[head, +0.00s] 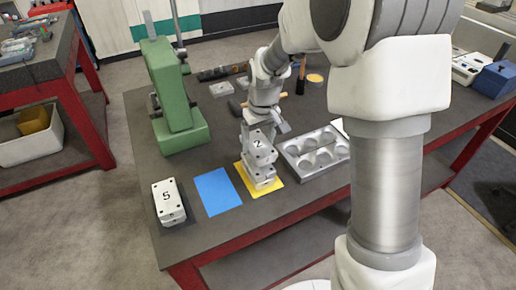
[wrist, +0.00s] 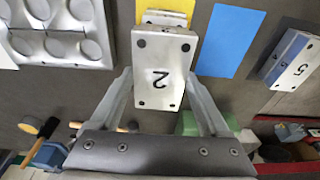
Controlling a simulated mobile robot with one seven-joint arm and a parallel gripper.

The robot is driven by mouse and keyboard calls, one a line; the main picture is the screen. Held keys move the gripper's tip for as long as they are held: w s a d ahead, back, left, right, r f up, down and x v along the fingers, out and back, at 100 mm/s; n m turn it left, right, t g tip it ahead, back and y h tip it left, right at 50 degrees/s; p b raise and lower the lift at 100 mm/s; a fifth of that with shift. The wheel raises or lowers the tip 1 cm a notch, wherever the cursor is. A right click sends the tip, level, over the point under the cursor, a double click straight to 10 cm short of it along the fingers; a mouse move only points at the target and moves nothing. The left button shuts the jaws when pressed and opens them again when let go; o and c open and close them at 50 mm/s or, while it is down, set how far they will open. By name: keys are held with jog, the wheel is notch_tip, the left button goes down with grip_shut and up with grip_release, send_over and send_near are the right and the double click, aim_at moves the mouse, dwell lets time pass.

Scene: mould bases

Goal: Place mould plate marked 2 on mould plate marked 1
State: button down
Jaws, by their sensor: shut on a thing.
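Mould plate 2 (head: 259,143) is a pale metal block with a dark 2 on top and dark corner holes. It also shows in the wrist view (wrist: 162,67), between my two fingers. My gripper (wrist: 160,82) is shut on its long sides; in the head view my gripper (head: 263,127) is at the plate's far end. Below plate 2, another pale block (head: 262,178) rests on the yellow mat (head: 278,186). Its top is mostly covered and no number is readable. Plate 2 is over this block, slightly offset; I cannot tell whether they touch.
A blue mat (head: 217,192) lies bare to the left, then a block marked 5 (head: 167,199). A green press (head: 170,95) stands behind. A metal tray with round hollows (head: 315,153) is close on the right. A hammer lies behind my gripper.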

aim_at(259, 145)
jog(key=shift+f, duration=1.95)
jog(key=shift+f, duration=0.1)
jog(key=shift+f, duration=0.15)
grip_release()
jog(key=r, duration=0.4)
jog(key=s+r, duration=0.1)
jog(key=r, duration=0.7)
jog(key=shift+s+d+r, duration=0.25)
jog(key=shift+s+d, duration=0.15)
jog(key=s+d+r+m+t, duration=0.1)
jog(key=s+d+r, duration=0.2)
jog(key=s, duration=0.4)
jog(key=s+d+r+m+t, duration=0.1)
jog(key=s+d+r+m, duration=0.1)
jog(key=s, duration=0.6)
jog(key=s+d+r+m+t, duration=0.1)
jog(key=s+d+r+t, duration=0.1)
jog(key=s+d+r, duration=0.2)
jog(key=shift+s+r+m+h, duration=0.2)
jog(key=shift+s+m+h, duration=0.1)
jog(key=shift+s, duration=1.5)
